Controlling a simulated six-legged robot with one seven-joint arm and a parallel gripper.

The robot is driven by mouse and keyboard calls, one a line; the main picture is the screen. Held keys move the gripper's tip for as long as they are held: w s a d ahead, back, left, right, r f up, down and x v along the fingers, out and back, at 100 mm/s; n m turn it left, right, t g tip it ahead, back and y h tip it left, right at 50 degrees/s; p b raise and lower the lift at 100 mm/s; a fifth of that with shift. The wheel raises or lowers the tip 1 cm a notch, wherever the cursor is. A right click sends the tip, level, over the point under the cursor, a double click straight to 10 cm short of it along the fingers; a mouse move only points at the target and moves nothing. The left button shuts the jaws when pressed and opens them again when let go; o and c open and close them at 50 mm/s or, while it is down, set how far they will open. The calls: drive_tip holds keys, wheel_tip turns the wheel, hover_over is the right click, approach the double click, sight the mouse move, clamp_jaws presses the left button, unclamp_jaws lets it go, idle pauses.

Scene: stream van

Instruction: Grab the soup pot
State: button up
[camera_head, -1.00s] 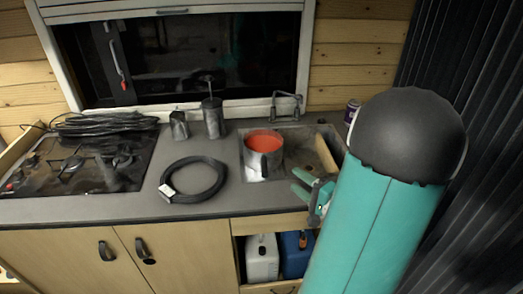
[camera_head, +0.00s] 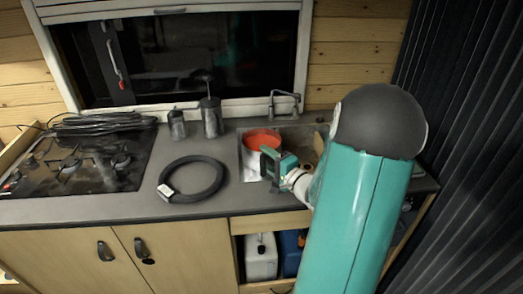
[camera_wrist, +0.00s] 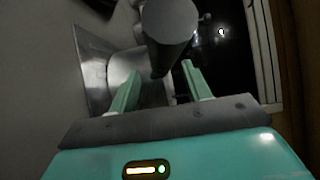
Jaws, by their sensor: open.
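The soup pot (camera_head: 252,165) is a silver pot with a red inside, standing in the sink (camera_head: 301,135). My gripper (camera_head: 268,160) is at the pot's right front side and hides part of it, including the handle. In the wrist view, what looks like the pot (camera_wrist: 172,18) is at the top, with its dark handle (camera_wrist: 168,56) pointing toward my gripper (camera_wrist: 161,70). The handle end lies between the two green fingertips, or just beyond them. The fingers are apart and nothing is clamped. I cannot tell whether they touch the handle.
A faucet (camera_head: 285,100) stands behind the sink. A black coiled hose (camera_head: 192,179) lies on the counter to the left. Two dark canisters (camera_head: 210,118) stand behind it. A stove (camera_head: 75,165) with a cable is at the far left. The counter front is clear.

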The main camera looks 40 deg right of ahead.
drive_tip(key=shift+w, duration=0.1)
clamp_jaws()
drive_tip(key=shift+d+r, duration=0.1)
drive_tip(key=shift+r, duration=0.1)
idle(0.4)
